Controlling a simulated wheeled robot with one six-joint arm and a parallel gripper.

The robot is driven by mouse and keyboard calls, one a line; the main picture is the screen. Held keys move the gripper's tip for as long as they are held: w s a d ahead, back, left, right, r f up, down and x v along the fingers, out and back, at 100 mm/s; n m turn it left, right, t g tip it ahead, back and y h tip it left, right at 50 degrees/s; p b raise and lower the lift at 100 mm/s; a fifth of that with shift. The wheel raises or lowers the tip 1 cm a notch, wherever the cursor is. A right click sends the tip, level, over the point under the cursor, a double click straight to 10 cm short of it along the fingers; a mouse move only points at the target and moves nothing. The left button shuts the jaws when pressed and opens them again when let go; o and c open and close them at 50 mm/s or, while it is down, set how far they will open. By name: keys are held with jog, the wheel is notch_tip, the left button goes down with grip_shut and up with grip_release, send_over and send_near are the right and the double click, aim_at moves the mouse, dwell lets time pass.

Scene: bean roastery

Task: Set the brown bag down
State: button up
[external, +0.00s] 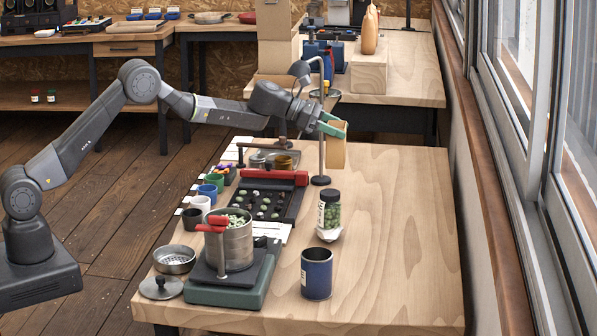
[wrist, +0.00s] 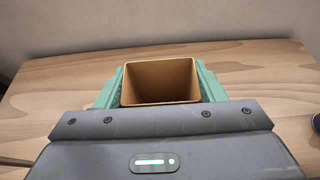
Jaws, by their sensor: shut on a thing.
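The brown bag (external: 333,149) is open-topped and held above the back part of the near wooden table (external: 395,215). My gripper (external: 330,127) has green fingers and is shut on the bag. In the wrist view, the bag (wrist: 160,82) sits between the two green fingers (wrist: 160,88), one against each side, and its open mouth faces the camera. The bag's bottom is hidden in the wrist view. I cannot tell exactly how high it is over the table.
A lamp post (external: 321,140) stands just left of the bag. A jar of green beans (external: 329,213) and a blue canister (external: 316,274) stand nearer the front. A bean tray (external: 268,200) and a scale (external: 228,290) are on the left. The table's right side is clear.

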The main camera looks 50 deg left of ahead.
jog(key=s+d+m+g+h+b, duration=0.15)
jog(key=s+d, duration=0.35)
jog(key=d, duration=0.5)
jog(key=s+d+m+g+h+b, duration=0.1)
jog(key=s+d+m, duration=0.1)
jog(key=s+d, duration=0.6)
jog(key=s+d+m+g+h+b, duration=0.1)
jog(key=s+d+g, duration=0.15)
jog(key=d, duration=0.95)
notch_tip(320, 180, down, 15)
jog(key=t+b, duration=0.1)
jog(key=b, duration=0.1)
jog(key=shift+s, duration=0.25)
jog(key=shift+f, duration=0.25)
jog(key=o, duration=1.2)
jog(key=shift+r, duration=0.1)
